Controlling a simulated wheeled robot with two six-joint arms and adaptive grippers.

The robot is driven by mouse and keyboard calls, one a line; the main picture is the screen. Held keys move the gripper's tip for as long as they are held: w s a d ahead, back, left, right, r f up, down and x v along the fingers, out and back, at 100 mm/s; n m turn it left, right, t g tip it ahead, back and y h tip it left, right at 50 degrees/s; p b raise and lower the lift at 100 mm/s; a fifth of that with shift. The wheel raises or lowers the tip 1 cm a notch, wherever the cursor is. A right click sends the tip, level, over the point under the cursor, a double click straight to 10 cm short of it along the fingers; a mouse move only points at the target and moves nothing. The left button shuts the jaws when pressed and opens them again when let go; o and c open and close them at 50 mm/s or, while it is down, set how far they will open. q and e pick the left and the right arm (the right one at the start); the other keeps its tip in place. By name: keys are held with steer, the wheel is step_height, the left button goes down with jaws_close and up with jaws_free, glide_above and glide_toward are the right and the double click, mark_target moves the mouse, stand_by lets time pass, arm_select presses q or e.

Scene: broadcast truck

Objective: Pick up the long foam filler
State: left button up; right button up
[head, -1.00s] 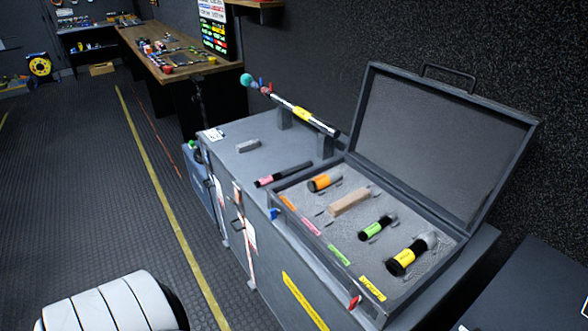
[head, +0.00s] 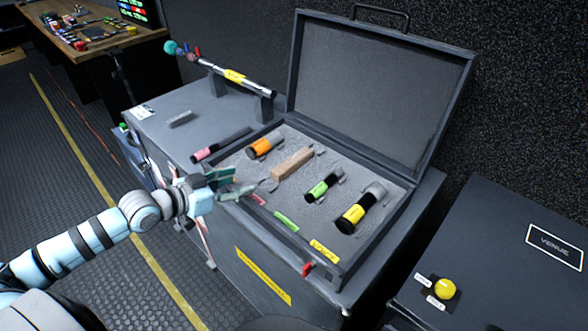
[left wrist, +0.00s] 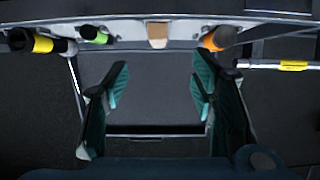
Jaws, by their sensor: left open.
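A long tan block (head: 292,163), which looks like the long foam filler, lies in the grey foam of the open case (head: 377,258). It sits between the orange-banded and green-banded microphones. In the left wrist view its end (left wrist: 158,36) shows at top centre, beyond the fingers. My left gripper (head: 243,181) is open and empty, by the case's front left edge, apart from the block. In the left wrist view the gripper (left wrist: 160,88) has its two green fingers wide apart. A smaller grey block (head: 180,119) lies on the bench top. My right gripper is not in view.
Orange (head: 264,146), green (head: 322,184) and yellow (head: 360,209) banded microphones lie in the case. A pink-banded one (head: 219,145) lies outside, left of it. The raised lid (head: 375,90) stands behind. A boom pole (head: 235,76) rests on posts at the back left.

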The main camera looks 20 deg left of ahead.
mark_target(275, 173)
arm_select(q)
steer(key=b+x, duration=0.1)
steer(key=x, duration=0.5)
steer(key=b+x, duration=0.2)
steer(key=x, duration=0.5)
steer(key=shift+d+r, duration=0.1)
steer(key=shift+d, duration=0.15)
steer(key=shift+s, duration=0.15)
steer(key=c, duration=0.8)
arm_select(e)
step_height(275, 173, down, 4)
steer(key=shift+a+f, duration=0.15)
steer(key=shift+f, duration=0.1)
